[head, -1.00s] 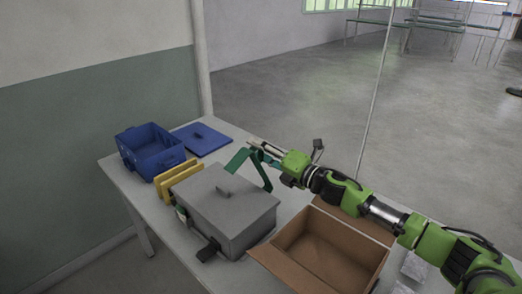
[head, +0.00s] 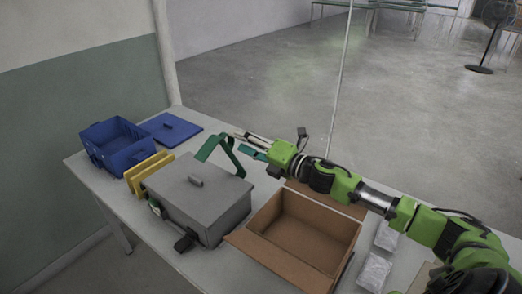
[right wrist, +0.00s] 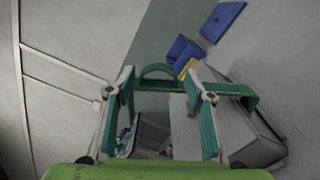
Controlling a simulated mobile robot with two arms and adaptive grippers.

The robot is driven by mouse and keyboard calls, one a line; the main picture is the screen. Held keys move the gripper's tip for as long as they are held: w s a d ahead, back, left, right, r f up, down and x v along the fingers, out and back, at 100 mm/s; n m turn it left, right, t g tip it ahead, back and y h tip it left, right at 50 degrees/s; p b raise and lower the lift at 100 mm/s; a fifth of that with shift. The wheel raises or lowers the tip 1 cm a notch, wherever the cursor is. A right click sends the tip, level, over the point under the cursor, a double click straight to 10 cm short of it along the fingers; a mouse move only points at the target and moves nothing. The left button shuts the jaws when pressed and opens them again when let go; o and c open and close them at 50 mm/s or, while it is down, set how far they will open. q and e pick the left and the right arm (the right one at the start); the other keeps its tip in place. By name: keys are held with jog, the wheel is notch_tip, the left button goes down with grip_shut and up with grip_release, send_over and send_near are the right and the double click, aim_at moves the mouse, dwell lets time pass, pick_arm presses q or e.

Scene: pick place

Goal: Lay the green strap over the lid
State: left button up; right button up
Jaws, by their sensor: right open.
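The grey box with its shut lid (head: 205,199) stands on the table, a short handle on top. The green strap (head: 231,155) rises in a bend at the box's far right edge, with its upper end leaning over toward the lid; I cannot tell whether it touches the lid. My right gripper (head: 244,143) is open just right of the strap's top. In the right wrist view, the strap (right wrist: 235,89) crosses beyond the parted fingers (right wrist: 162,110), with a loop at its left part. The left gripper is not in view.
Yellow dividers (head: 150,169) stand against the box's left side. A blue bin (head: 118,149) and a flat blue lid (head: 170,128) lie beyond. An open cardboard box (head: 300,242) stands close on the right, and clear packets (head: 374,270) lie past it.

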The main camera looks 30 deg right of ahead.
jog(key=v, duration=0.7)
dwell(0.4)
